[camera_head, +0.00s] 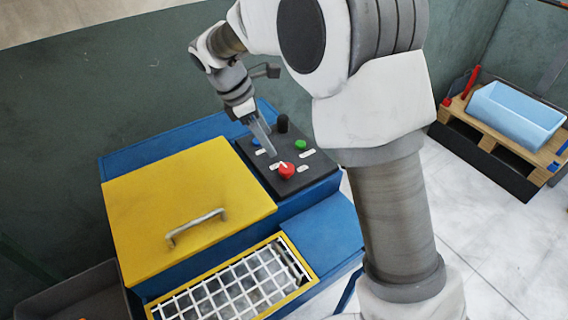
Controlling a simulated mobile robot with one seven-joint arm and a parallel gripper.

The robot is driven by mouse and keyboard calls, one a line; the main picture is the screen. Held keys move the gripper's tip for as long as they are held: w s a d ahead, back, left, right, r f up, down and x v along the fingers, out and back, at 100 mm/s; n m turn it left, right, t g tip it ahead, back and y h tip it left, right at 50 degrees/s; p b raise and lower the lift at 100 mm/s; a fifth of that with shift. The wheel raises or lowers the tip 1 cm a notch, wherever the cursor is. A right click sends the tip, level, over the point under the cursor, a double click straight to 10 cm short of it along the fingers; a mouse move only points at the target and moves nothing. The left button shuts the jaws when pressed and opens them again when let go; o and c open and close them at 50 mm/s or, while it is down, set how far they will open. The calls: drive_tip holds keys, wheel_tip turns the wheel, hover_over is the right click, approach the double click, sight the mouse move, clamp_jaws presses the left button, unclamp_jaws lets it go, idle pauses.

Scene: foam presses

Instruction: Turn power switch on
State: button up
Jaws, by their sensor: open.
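The control panel (252,160) is a dark slab on the blue machine. It carries a red rotary knob (286,170) with a pale mark, a green button (301,145), a black knob (282,123) and a blue button (256,141). White labels sit beside them, too small to read, so I cannot tell which control is the power switch. My gripper (271,154) is open and points down over the panel, its fingertips just up and left of the red knob. I cannot tell whether they touch anything. Part of the panel is hidden behind my gripper.
A yellow lid (185,205) with a metal handle (196,227) lies left of the panel. A white grille (235,290) in a yellow frame is in front. A light blue bin (515,115) rests on a wooden pallet at right. A green wall (60,120) stands behind the machine.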

sight(286, 167)
drive_tip(key=x, duration=1.1)
drive_tip(key=shift+a, duration=0.1)
clamp_jaws()
